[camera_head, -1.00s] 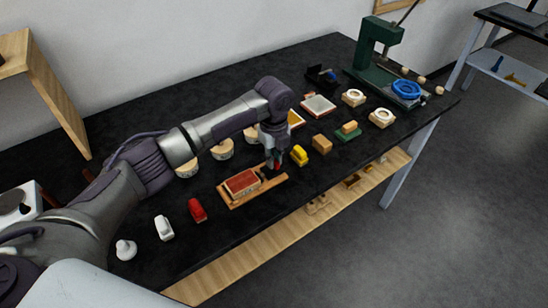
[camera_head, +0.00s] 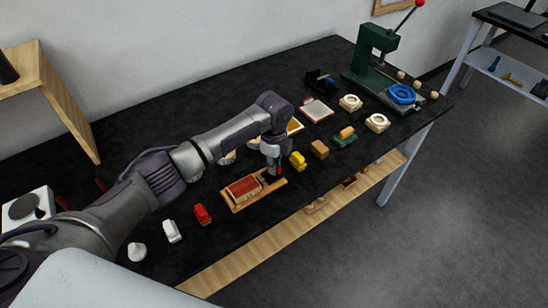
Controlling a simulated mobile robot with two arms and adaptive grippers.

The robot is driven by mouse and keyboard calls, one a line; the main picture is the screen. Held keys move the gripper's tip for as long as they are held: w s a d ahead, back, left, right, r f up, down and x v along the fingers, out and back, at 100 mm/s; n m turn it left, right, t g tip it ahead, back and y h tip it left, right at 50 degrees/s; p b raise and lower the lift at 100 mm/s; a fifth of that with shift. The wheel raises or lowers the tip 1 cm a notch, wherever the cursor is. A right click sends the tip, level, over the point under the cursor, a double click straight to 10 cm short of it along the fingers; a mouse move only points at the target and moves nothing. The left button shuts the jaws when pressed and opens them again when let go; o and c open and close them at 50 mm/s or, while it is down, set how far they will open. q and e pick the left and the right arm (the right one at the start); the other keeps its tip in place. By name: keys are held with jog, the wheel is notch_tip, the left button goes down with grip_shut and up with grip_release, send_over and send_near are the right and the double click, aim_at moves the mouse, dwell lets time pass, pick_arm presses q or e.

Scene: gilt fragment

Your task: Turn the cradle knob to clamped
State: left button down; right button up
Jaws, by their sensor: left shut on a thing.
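The cradle (camera_head: 236,206) is a flat wooden base with a red, framed block (camera_head: 243,188) lying on it, near the front edge of the black table. My left gripper (camera_head: 271,174) points down at the cradle's right end. Its fingers are shut on the small dark knob there, which they largely hide. The knob's turn position cannot be read at this size. My right gripper is out of view.
A yellow object (camera_head: 298,160) and a tan block (camera_head: 320,149) stand close to the right of the gripper. Red (camera_head: 202,214) and white (camera_head: 172,232) pieces lie to the left. A green press (camera_head: 372,55) stands at the back right.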

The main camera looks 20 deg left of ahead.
pick_arm(q)
jog(key=n+p, duration=0.2)
jog(key=shift+r+n, duration=0.25)
jog(key=shift+n, duration=0.15)
jog(key=n+p, duration=0.2)
jog(key=n, duration=0.1)
jog(key=shift+n+p, duration=0.3)
jog(key=shift+p, duration=0.05)
jog(key=n+p, duration=0.1)
jog(key=n, duration=0.1)
jog(key=shift+n, duration=0.3)
jog(key=shift+f+n+p, duration=0.15)
jog(key=shift+n+p, duration=0.8)
jog(key=shift+n, duration=0.45)
jog(key=c, duration=1.2)
grip_release()
jog(key=shift+o, duration=0.2)
notch_tip(320, 180, up, 12)
